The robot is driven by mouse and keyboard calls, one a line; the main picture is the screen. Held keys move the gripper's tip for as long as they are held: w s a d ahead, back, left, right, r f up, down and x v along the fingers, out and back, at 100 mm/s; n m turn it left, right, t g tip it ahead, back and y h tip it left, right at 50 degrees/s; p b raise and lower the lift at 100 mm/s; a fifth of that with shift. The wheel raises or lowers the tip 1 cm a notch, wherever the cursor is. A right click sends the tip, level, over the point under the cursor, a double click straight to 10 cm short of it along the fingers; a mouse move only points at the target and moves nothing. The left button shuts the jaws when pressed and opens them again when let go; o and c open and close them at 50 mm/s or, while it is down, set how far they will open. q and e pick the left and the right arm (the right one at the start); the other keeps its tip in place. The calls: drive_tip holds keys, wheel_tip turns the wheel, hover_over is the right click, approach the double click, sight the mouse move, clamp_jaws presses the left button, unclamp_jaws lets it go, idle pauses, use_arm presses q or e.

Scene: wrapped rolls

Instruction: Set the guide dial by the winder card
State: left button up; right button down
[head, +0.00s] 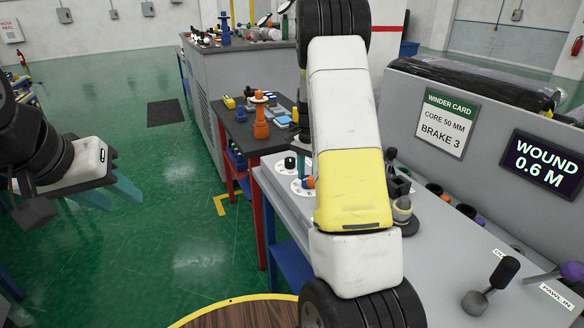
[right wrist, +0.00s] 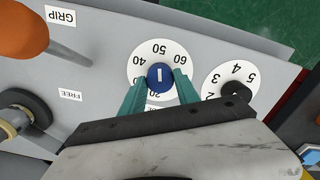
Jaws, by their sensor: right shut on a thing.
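The winder card (head: 447,122) on the grey panel reads CORE 50 MM, BRAKE 3. In the right wrist view my right gripper (right wrist: 160,84) is shut on the blue knob (right wrist: 160,77) of a white dial (right wrist: 136,70), one finger on each side. The dial shows 40, 50 and 60. The knob has a white mark, but I cannot tell exactly which number it meets. The dial's name label is mostly hidden by the gripper. My left gripper (head: 107,192) is open and empty above the green floor.
A dial with a black knob (right wrist: 236,91) sits close on the right. A display (head: 545,165) reads WOUND 0.6 M. A black lever (head: 492,285) stands front right.

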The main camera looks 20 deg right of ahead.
drive_tip(key=shift+w, duration=0.1)
drive_tip(key=c, duration=0.9)
unclamp_jaws()
drive_tip(key=shift+r, duration=0.1)
wheel_tip(320, 180, up, 8)
drive_tip(key=shift+f, duration=0.15)
drive_tip(key=s+a+r+n+t+y, duration=0.25)
drive_tip(key=s+a+r+n, duration=0.5)
drive_tip(key=s+r, duration=0.6)
drive_tip(key=s+a+n+t, duration=0.2)
drive_tip(key=s+a, duration=0.2)
drive_tip(key=s, duration=0.3)
drive_tip(key=s+a+r+n+t, duration=0.1)
drive_tip(key=s+a+n, duration=0.1)
drive_tip(key=s, duration=0.6)
drive_tip(key=shift+a+t, duration=0.35)
drive_tip(key=shift+a, duration=0.5)
